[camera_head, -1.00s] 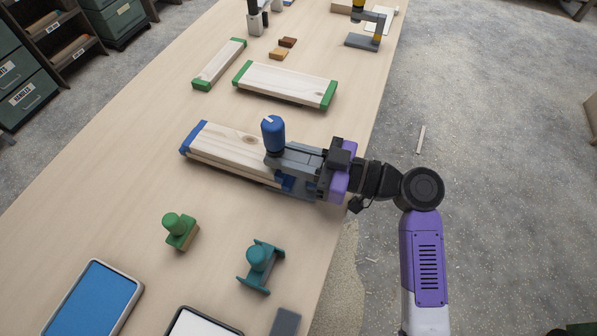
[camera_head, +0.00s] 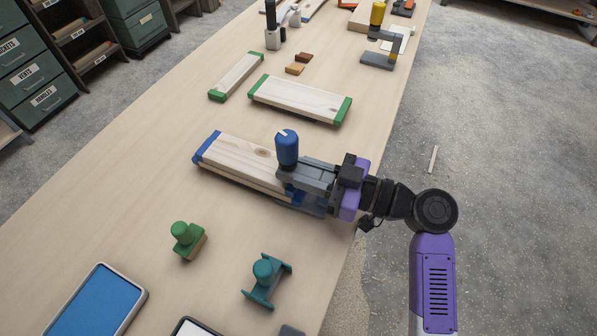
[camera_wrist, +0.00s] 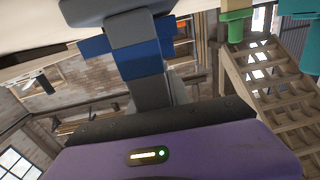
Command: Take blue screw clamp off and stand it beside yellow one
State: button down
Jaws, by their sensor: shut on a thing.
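The blue screw clamp (camera_head: 287,148) is at the right end of the blue-ended wooden boards (camera_head: 236,160), its blue handle upright above them. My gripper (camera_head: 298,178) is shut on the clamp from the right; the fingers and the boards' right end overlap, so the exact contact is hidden. In the wrist view the clamp's grey bar with a blue band (camera_wrist: 138,60) is close in front of my gripper. Whether the clamp still presses on the boards cannot be told. The yellow screw clamp (camera_head: 377,14) stands upright on its grey base at the far right of the bench.
Green-ended boards (camera_head: 300,97) and a narrower board (camera_head: 237,76) lie behind. Small wooden blocks (camera_head: 300,63) lie beyond them. A green stamp-like piece (camera_head: 187,239), a teal one (camera_head: 266,279) and a blue tray (camera_head: 97,306) are in front. Bench surface left of the yellow clamp is partly clear.

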jog(key=b+v, duration=1.7)
jog(key=v, duration=2.3)
jog(key=shift+d+r+b, duration=0.2)
jog(key=shift+b, duration=0.1)
jog(key=shift+s+r, duration=0.1)
jog(key=shift+r+p, duration=1.7)
jog(key=shift+r, duration=0.75)
